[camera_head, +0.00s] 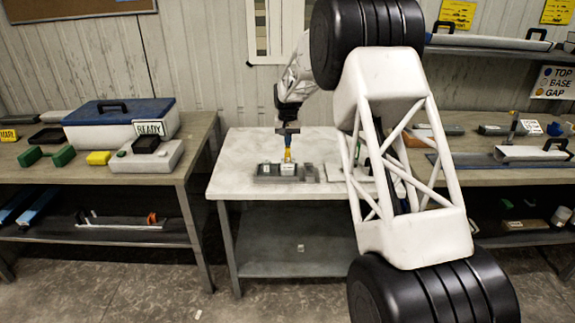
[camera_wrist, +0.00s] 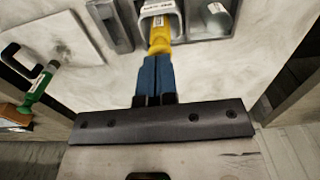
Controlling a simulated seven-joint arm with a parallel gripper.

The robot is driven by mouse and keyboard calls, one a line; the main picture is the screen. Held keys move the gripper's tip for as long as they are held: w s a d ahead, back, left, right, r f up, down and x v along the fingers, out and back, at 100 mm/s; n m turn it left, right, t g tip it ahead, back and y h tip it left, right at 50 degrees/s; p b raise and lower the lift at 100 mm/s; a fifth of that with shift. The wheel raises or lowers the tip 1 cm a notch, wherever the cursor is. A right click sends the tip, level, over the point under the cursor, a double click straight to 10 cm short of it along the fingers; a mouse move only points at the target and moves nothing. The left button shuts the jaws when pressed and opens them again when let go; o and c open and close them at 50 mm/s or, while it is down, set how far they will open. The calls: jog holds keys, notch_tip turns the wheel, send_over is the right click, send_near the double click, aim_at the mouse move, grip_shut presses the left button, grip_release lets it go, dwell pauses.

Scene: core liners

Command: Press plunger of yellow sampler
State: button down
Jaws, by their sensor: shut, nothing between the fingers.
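The yellow sampler (camera_head: 288,155) stands over a grey block on the white table in the head view. In the wrist view its yellow body (camera_wrist: 159,38) runs into a pale labelled holder (camera_wrist: 158,10). My gripper (camera_head: 288,134) is above the sampler, pointing down. In the wrist view the two blue fingers of my gripper (camera_wrist: 154,60) are together, with nothing between them. Their tips are at the near end of the yellow body and hide that end. I cannot tell whether they touch the plunger or how far it is pressed.
A green sampler (camera_wrist: 40,82) shows at the left in the wrist view, near a pale board (camera_wrist: 75,48). Grey trays (camera_wrist: 115,25) lie beside the holder. Benches (camera_head: 192,155) with boxes flank the white table (camera_head: 235,165). My arm covers the table's right part in the head view.

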jog(key=shift+f, duration=1.3)
dwell(1.2)
jog(key=shift+r, duration=3.65)
